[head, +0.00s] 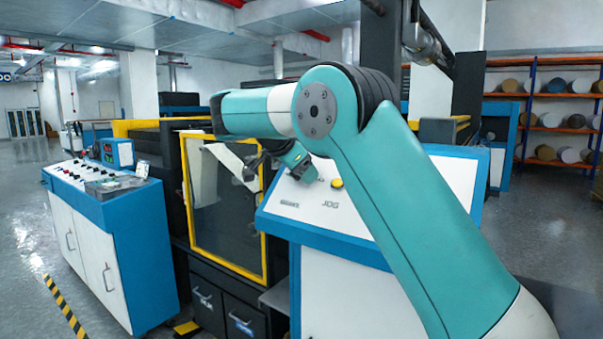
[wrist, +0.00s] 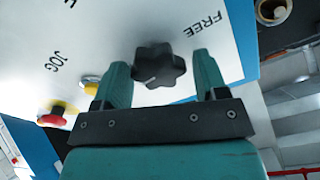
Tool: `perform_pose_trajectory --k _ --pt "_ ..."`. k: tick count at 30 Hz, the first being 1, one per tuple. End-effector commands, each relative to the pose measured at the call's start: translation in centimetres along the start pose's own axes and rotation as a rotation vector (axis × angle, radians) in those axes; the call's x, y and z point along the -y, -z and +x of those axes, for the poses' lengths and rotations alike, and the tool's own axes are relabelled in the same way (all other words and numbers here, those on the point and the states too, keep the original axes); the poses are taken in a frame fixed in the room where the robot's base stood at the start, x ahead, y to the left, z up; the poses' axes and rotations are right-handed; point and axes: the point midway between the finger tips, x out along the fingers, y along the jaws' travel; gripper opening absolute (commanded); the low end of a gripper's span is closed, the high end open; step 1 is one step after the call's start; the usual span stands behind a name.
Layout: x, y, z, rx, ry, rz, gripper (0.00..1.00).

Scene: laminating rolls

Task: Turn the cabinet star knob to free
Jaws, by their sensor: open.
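The black star knob (wrist: 158,66) is on the white cabinet panel in the wrist view. The word FREE is printed to its right and JOG farther to its left. A small pale mark shows on the knob's lower left part. I cannot tell how deep the fingers reach along the knob. In the head view my gripper (head: 306,173) is close over the sloping panel; the knob is hidden there.
A red button on a yellow base (wrist: 57,113) and a yellow button (wrist: 91,87) lie left of my gripper. In the head view a yellow-framed clear door (head: 183,190) stands left of the panel. A blue and white control cabinet (head: 105,260) stands farther left.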

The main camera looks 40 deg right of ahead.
Motion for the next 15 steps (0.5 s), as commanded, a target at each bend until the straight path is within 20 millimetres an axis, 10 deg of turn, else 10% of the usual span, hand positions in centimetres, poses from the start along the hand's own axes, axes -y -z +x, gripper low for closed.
perform_pose_trajectory --k 8,15 --pt "0.03 -0.05 0.18 0.001 0.001 -0.001 0.66" --pt "0.03 -0.06 0.15 0.001 0.001 -0.001 0.17"
